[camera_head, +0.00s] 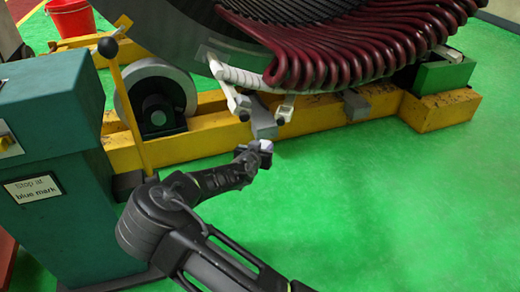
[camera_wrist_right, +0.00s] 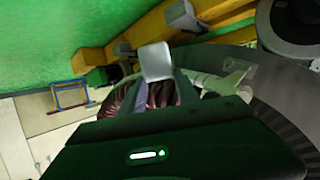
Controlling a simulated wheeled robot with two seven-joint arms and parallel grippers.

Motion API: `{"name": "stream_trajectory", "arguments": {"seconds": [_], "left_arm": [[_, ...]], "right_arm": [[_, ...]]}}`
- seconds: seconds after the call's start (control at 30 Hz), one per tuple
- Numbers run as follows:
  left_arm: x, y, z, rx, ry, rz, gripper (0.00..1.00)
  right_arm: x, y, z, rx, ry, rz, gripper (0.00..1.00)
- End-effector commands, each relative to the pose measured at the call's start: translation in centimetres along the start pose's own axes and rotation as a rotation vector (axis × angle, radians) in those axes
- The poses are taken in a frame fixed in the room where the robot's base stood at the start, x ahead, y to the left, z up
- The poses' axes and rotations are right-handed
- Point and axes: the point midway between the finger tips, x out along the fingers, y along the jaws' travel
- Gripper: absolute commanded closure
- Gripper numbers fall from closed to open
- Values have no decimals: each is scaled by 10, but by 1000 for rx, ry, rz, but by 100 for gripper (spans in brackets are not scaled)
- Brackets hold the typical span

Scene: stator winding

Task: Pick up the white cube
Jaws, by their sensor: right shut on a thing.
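The white cube (camera_head: 266,146) is at the tip of my right gripper (camera_head: 258,153), which is shut on it. In the wrist view the cube (camera_wrist_right: 155,61) shows as a pale block at the end of the gripper (camera_wrist_right: 158,82). The gripper and cube are in front of the yellow frame of the stator stand; how far above the floor they are is hard to tell. The cube's lower part is hidden by the dark fingers in the head view. My left gripper is not in view.
The large stator with dark red coils (camera_head: 340,50) stands behind on a yellow frame (camera_head: 205,140), with grey brackets (camera_head: 262,122) jutting forward. A green control box (camera_head: 55,160) with a yellow lever (camera_head: 125,105) stands at left. The green floor (camera_head: 400,210) at right is clear.

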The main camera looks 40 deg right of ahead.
Motion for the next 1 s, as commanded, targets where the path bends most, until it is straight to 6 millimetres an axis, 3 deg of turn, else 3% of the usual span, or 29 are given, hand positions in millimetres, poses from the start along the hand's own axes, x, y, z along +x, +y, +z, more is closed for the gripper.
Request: {"name": "stream_trajectory", "arguments": {"seconds": [0.83, 1.0], "left_arm": [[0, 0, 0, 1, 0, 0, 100], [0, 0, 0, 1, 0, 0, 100]], "right_arm": [[2, 0, -1, 0, 1, -2, 100], [-8, -9, 0, -11, -1, -43, 100]]}}
